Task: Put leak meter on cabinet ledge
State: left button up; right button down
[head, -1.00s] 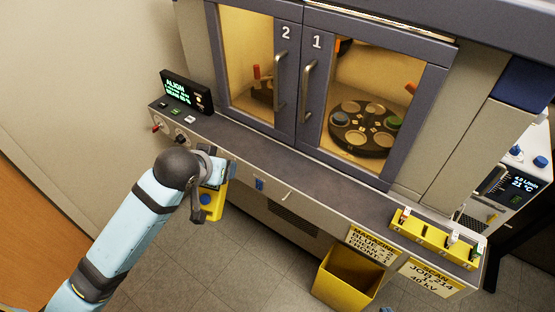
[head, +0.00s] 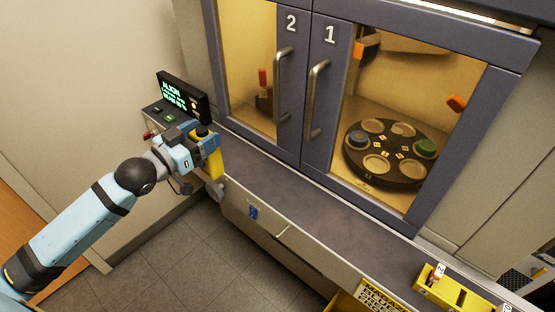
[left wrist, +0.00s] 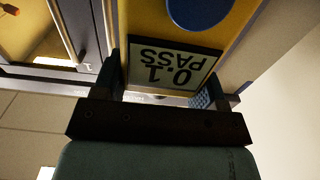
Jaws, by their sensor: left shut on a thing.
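The leak meter (head: 213,162) is a yellow handheld device. In the left wrist view its screen (left wrist: 172,72) reads "0.1 PASS", upside down, below a large blue round part. My left gripper (head: 198,150) is shut on it, with one finger on each side of the meter in the wrist view. In the head view the meter is upright at the left end of the grey cabinet ledge (head: 310,205), and my gripper hides part of it. I cannot tell whether its base touches the ledge. My right gripper is not in view.
A black ALIGN display (head: 183,97) stands close behind my left gripper. Cabinet doors 2 (head: 276,75) and 1 (head: 385,110) are shut, with handles over the ledge. A yellow slotted holder (head: 450,290) sits at the right. The ledge's middle is clear.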

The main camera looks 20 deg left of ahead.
pick_arm(q)
jog(key=w+d+p, duration=0.1)
jog(key=w+d, duration=0.7)
jog(key=d, duration=0.5)
notch_tip(320, 180, down, 7)
jog(key=shift+d, duration=0.35)
jog(key=shift+f, duration=0.15)
jog(key=o, duration=1.3)
